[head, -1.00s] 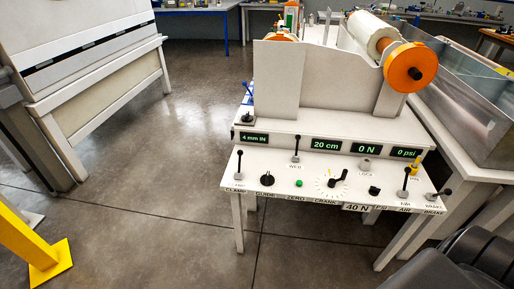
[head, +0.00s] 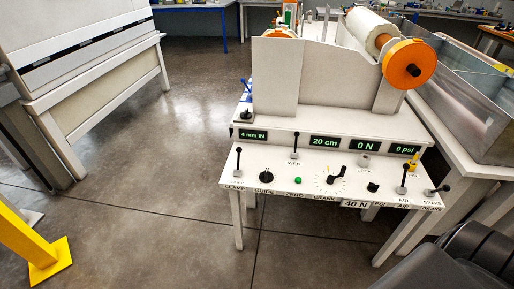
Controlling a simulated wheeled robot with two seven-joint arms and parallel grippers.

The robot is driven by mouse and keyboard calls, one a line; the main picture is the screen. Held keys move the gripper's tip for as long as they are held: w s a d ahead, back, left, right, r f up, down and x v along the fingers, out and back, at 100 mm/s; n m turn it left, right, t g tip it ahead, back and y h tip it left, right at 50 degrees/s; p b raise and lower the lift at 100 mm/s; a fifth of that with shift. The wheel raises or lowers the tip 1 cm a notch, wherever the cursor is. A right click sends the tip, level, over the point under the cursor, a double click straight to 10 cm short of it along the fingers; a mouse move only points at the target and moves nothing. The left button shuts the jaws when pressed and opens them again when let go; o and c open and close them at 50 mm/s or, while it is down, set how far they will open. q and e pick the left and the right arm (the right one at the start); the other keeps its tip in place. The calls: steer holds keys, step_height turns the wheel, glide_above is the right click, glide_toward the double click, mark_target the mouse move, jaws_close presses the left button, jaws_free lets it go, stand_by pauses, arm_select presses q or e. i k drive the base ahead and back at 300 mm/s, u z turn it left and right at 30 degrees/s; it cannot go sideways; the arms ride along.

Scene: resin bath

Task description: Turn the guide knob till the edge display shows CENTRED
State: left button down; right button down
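The guide knob (head: 266,177) is a black round knob on the sloped white control panel, above the label GUIDE. It stands between the clamp lever (head: 238,160) and the green zero button (head: 298,181). The edge display (head: 252,135) is the leftmost green-lettered screen and reads 4 mm IN. Neither of my grippers shows in the head view, and nothing touches the knob.
Other displays read 20 cm (head: 324,142), 0 N (head: 367,145) and 0 psi (head: 404,149). The crank (head: 337,174) and several levers share the panel. A yellow post (head: 48,255) stands at lower left. The floor before the panel is mostly clear.

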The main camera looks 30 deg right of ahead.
mark_target(266, 177)
steer(key=z, duration=3.4)
steer(key=k, duration=0.7)
steer(key=u, duration=0.95)
